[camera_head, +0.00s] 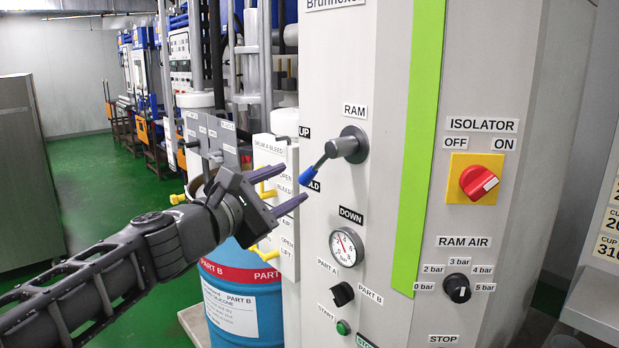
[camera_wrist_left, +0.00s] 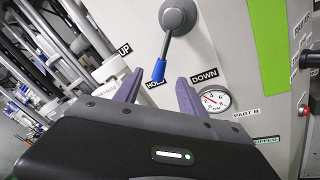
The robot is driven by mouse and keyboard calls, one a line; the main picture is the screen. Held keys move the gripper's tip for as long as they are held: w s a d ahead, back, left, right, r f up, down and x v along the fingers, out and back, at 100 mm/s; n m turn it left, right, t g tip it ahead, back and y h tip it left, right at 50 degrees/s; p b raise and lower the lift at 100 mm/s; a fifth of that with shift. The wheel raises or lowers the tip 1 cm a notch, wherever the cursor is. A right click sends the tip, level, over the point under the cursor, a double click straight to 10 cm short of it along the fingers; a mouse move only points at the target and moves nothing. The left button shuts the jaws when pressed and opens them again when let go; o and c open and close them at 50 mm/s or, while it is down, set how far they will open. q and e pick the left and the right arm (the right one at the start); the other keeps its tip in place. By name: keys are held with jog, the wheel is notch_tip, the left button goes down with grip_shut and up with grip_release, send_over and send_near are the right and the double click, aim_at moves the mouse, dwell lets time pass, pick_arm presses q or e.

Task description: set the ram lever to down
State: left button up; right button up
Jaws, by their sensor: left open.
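The ram lever (camera_head: 322,163) is a grey hub with a short arm and a blue tip on the cabinet front, under the RAM label. Its blue tip points left and down, at the HOLD label, between UP and DOWN (camera_head: 350,215). The lever also shows in the left wrist view (camera_wrist_left: 167,50), with its blue tip just beyond the fingers and between them in the picture. My left gripper (camera_head: 285,188) is open, its two purple-grey fingers left of the blue tip and apart from it in the head view. The right gripper is not in view.
Below the lever are a round gauge (camera_head: 347,248), a PART A/PART B knob (camera_head: 342,293) and a green start button (camera_head: 343,327). A red isolator switch (camera_head: 479,183) sits right of the green strip. A blue drum (camera_head: 243,305) stands below my left gripper. Yellow-handled valves (camera_head: 264,254) are close by.

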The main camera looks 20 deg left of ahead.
aim_at(304, 177)
pick_arm(q)
jog(key=shift+s, duration=0.15)
jog(key=shift+x, duration=4.05)
jog(key=shift+c, duration=0.2)
jog(key=shift+a, duration=0.1)
grip_shut()
